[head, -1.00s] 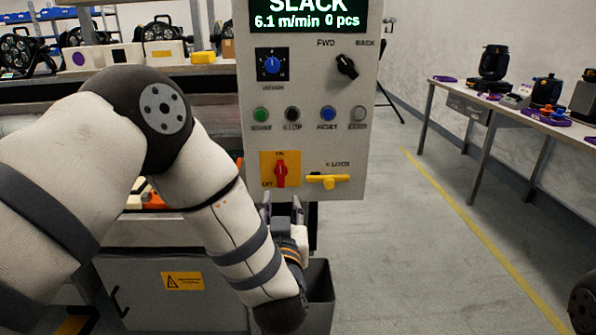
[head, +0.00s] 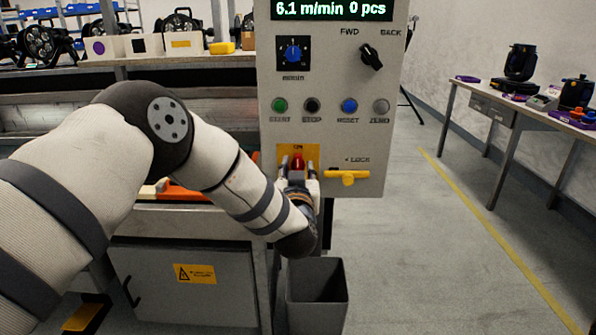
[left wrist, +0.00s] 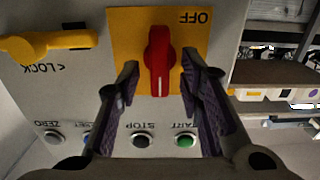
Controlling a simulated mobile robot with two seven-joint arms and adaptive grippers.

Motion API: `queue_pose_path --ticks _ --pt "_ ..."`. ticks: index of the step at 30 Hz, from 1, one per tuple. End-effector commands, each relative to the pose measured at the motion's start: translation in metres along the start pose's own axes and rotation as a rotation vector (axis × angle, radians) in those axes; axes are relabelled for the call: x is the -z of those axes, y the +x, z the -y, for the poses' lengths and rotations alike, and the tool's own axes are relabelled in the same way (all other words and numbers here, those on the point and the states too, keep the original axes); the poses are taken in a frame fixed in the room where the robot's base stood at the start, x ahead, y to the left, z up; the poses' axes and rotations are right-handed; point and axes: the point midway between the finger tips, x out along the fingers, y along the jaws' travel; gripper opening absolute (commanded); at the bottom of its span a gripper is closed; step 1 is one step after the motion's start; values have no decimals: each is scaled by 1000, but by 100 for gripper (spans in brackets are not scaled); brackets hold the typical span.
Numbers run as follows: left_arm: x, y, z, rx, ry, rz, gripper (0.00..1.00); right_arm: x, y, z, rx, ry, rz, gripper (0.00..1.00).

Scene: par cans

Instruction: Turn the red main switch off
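The red main switch (head: 298,161) is a red rotary handle on a yellow plate (head: 313,150) at the lower left of the grey control panel. In the left wrist view, which shows the panel upside down, the red handle (left wrist: 158,60) stands upright with OFF at the plate's upper right. My left gripper (head: 298,178) is at the switch and covers the lower part of its plate. In the left wrist view the fingers (left wrist: 158,82) are open, one on each side of the handle, with gaps visible. My right gripper is not in view.
A yellow lock lever (head: 346,177) sits right of the switch. The green start (head: 279,105), black stop (head: 312,105), blue reset (head: 349,105) and grey zero (head: 381,106) buttons are above. A grey bin (head: 318,290) stands below.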

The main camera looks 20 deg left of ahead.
Motion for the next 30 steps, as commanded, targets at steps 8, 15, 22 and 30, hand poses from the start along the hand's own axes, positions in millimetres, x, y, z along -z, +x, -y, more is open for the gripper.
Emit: queue_pose_path --ticks 8,15,22,30 --pt "0 0 0 0 0 0 0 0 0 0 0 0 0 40" --pt "0 0 0 0 -32 0 0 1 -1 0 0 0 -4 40" --pt "0 -1 1 0 -163 1 0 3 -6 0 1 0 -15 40" --pt "0 -1 3 0 -412 0 0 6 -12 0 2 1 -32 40"
